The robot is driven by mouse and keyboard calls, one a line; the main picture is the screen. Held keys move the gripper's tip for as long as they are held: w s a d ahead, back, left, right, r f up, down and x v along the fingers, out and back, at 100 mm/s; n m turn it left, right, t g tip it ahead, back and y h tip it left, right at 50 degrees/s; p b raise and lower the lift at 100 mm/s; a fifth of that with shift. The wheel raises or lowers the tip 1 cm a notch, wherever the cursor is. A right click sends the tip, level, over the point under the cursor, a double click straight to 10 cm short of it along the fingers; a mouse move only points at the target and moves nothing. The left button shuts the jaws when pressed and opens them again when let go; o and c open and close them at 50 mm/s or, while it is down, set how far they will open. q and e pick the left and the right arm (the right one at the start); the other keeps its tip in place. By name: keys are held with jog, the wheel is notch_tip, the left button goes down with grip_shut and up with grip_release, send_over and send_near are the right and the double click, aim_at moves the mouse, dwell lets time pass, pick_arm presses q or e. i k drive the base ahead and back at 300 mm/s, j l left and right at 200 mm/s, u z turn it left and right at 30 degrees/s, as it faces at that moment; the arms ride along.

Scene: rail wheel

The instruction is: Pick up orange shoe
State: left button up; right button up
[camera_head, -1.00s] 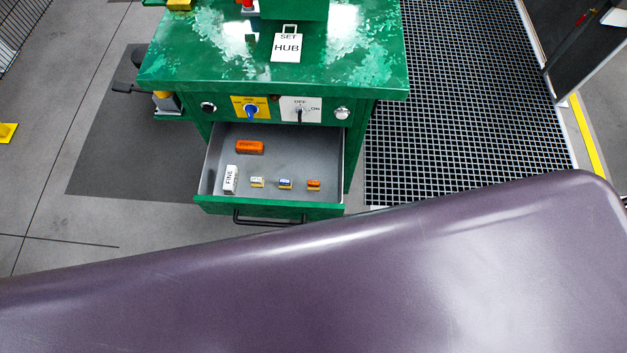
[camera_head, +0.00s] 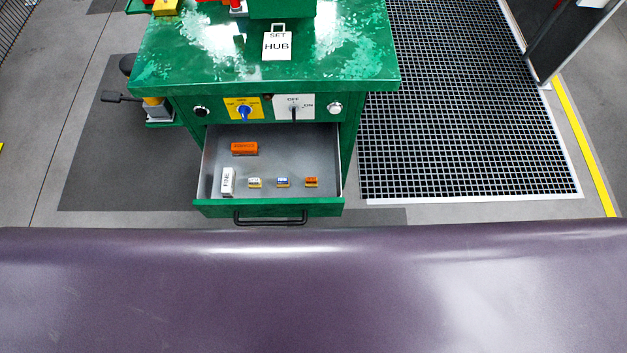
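An orange block (camera_head: 244,149), which looks like the orange shoe, lies flat in the back left part of the open drawer (camera_head: 285,160) of the green machine. A much smaller orange and yellow piece (camera_head: 311,182) lies near the drawer's front right; I cannot tell for sure which of the two is meant. Neither of my grippers is in view.
A white block marked FINE (camera_head: 228,181) and two small pieces (camera_head: 254,183) share the drawer. The drawer has a black handle (camera_head: 270,217). A sign reading SET HUB (camera_head: 277,44) lies on the green machine top (camera_head: 345,70). A black grating (camera_head: 460,110) is at right.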

aim_at(310, 182)
jog(key=u, duration=0.85)
jog(key=k+l+u, duration=0.3)
jog(key=l+u, duration=0.15)
jog(key=l, duration=0.15)
jog(key=k+l+u, duration=0.45)
jog(key=k+l, duration=0.1)
jog(key=l, duration=0.35)
jog(key=i, duration=0.25)
